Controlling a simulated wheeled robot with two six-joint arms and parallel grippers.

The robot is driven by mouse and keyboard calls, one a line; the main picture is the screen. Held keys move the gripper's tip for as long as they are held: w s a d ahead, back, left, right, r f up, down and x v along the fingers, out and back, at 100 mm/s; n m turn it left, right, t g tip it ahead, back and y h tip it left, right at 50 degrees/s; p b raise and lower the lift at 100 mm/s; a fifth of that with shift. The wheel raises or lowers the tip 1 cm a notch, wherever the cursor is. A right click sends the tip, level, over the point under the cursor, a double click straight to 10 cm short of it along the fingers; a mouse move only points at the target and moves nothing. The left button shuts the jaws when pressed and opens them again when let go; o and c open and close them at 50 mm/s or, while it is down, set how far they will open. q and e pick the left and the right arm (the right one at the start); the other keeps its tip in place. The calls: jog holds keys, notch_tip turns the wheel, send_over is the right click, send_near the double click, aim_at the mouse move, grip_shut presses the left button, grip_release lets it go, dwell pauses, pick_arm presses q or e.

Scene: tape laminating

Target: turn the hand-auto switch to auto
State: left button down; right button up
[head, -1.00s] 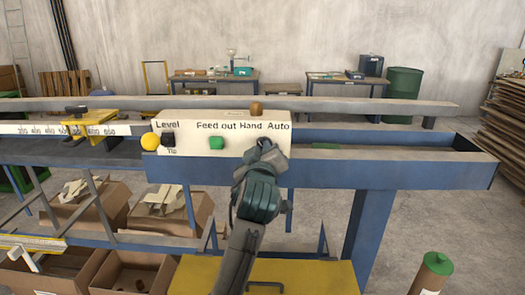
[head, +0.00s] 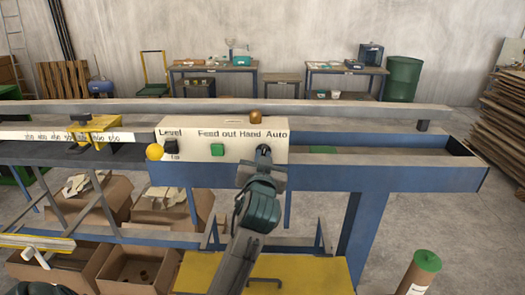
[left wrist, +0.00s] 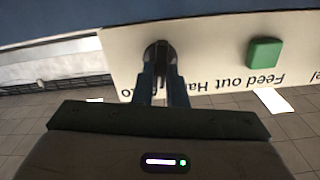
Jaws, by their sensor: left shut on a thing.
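The white control panel (head: 185,141) carries the labels Level, Feed out, Hand and Auto. The dark hand-auto switch (left wrist: 158,52) is below the Hand and Auto labels in the head view and shows between the fingers in the left wrist view. My left gripper (head: 263,153) is shut on this switch at the panel front, and it also shows in the left wrist view (left wrist: 160,75). The fingers largely hide the switch in the head view, so its setting cannot be read. My right gripper is not in view.
A green button (head: 217,150) is left of the switch. A black Level switch (head: 171,147) and a yellow knob (head: 154,152) are at the panel's left end. A brown knob (head: 256,117) stands on top. A blue beam (head: 400,178) runs along the panel's right.

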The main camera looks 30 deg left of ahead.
pick_arm(q)
jog(key=m+p, duration=0.2)
jog(key=m, duration=0.1)
jog(key=shift+r+m, duration=0.15)
jog(key=shift+m, duration=0.15)
jog(key=shift+m+p, duration=0.5)
jog(key=shift+p, duration=0.1)
jog(key=c, duration=1.5)
grip_release()
jog(key=shift+w, duration=0.1)
jog(key=shift+o, duration=0.2)
jog(key=shift+f, duration=0.2)
jog(key=p+v, duration=0.1)
jog(key=v, duration=0.9)
jog(key=shift+s, duration=0.3)
jog(key=shift+d, duration=0.15)
